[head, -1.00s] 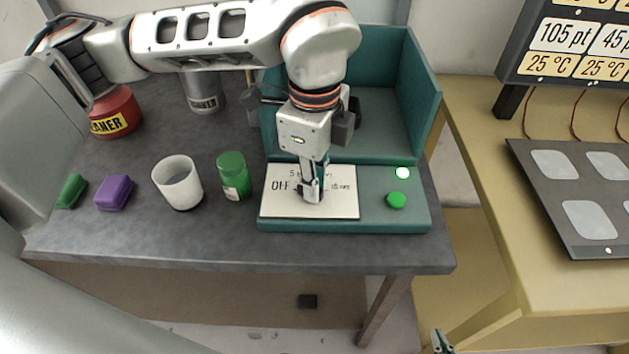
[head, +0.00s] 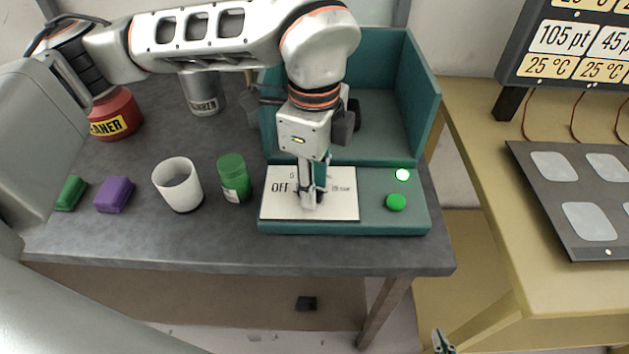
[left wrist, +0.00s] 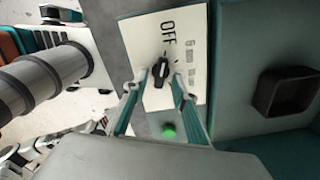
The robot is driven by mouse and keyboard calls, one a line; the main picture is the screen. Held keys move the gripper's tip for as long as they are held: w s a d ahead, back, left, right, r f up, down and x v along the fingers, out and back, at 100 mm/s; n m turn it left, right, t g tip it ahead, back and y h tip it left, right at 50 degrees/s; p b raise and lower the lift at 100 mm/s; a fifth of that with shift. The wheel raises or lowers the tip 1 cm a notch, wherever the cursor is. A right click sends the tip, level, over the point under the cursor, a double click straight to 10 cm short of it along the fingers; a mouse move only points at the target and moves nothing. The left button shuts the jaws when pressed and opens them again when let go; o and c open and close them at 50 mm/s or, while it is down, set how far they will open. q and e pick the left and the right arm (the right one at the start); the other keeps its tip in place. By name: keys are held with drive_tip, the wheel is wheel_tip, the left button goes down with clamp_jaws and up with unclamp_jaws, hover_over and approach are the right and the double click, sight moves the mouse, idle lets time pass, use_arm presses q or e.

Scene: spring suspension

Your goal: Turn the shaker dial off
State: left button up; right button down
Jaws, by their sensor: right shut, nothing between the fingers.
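The shaker dial (left wrist: 160,72) is a black knob on a white panel (left wrist: 205,55) marked OFF and with other settings. The panel also shows in the head view (head: 345,207), on the front of the teal shaker (head: 408,219). In the left wrist view, the knob sits between the two fingertips of my left gripper (left wrist: 157,78), which point down at the panel. I cannot tell whether both fingers press on it. In the head view, the left gripper (head: 312,196) hides most of the dial. My right gripper (head: 441,342) is shut and empty at the bottom edge, far below the shaker.
A green-capped bottle (head: 234,178), white cup (head: 178,185), purple block (head: 115,194) and green block (head: 71,193) stand left. A yellow bench (head: 478,200) lies right.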

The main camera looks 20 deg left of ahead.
use_arm(q)
wheel_tip(320, 180, up, 12)
idle(0.4)
drive_tip(key=shift+f, duration=0.1)
idle(0.3)
